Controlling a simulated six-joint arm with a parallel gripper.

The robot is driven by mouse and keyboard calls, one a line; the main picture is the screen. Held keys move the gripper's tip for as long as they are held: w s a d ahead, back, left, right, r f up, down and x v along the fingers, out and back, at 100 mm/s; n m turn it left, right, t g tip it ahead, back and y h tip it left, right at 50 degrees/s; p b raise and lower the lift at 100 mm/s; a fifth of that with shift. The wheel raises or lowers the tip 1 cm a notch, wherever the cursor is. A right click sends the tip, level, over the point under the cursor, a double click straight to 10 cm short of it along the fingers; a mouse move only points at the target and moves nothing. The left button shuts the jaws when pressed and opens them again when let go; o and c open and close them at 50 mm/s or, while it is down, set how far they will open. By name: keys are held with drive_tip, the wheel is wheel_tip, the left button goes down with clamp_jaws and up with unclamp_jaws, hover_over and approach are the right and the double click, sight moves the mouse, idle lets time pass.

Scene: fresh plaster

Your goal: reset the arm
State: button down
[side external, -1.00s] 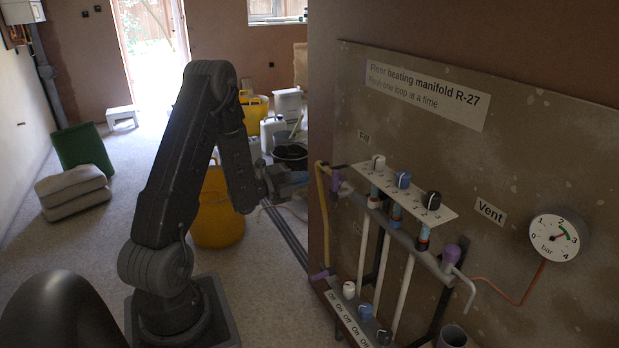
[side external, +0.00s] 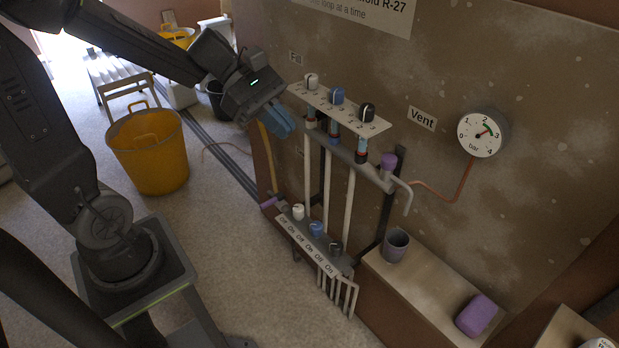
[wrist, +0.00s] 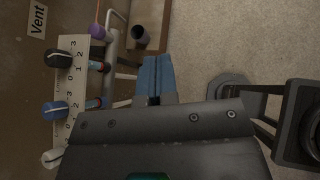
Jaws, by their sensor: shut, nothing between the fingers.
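My gripper (side external: 283,124) is at the upper middle of the side view, just left of the manifold's upper row of knobs and apart from it. Its blue fingers are together and hold nothing; they also show in the wrist view (wrist: 155,72). The manifold has a white (side external: 311,82), a blue (side external: 337,96) and a black knob (side external: 366,112) on a numbered white strip. A purple cap (side external: 388,162) tops the vent at the right end.
A round pressure gauge (side external: 482,134) is on the board at right. A grey cup (side external: 396,245) and a purple object (side external: 477,315) stand on a ledge below. A yellow bucket (side external: 150,160) is on the floor at left. Open floor lies between the bucket and manifold.

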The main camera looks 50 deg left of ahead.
drive_tip(key=s+r+m+t+y, duration=0.2)
drive_tip(key=s+m+y, duration=0.8)
drive_tip(key=m, duration=1)
drive_tip(key=shift+s+a, duration=0.25)
drive_tip(key=shift+s, duration=0.25)
